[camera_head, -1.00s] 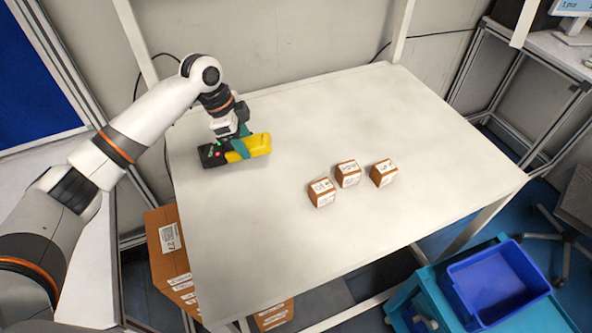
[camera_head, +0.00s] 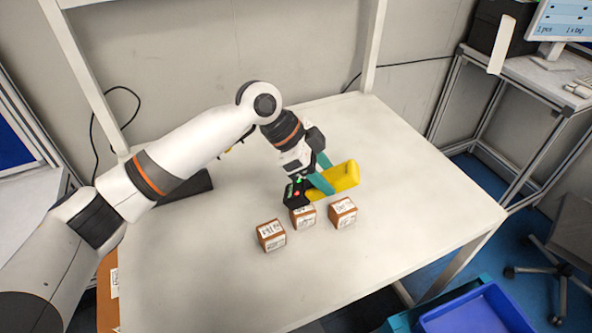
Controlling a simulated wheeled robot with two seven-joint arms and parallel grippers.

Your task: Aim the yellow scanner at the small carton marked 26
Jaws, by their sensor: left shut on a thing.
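My left gripper (camera_head: 320,177) has teal fingers and is shut on the yellow scanner (camera_head: 342,178). The scanner is held above the table, its black head (camera_head: 295,193) toward the left and its yellow body to the right. Three small brown cartons with white labels stand close below it in the picture: a left carton (camera_head: 271,236), a middle carton (camera_head: 303,217) and a right carton (camera_head: 343,213). The scanner head partly covers the top of the middle carton. The label numbers are too small to read, so I cannot tell which is 26. My right gripper is out of view.
A black block (camera_head: 190,188) lies on the white table (camera_head: 400,200) at the left, partly behind my arm. The table's front and right are clear. A blue bin (camera_head: 480,312) stands at the lower right, below table height. A monitor (camera_head: 560,22) is at the upper right.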

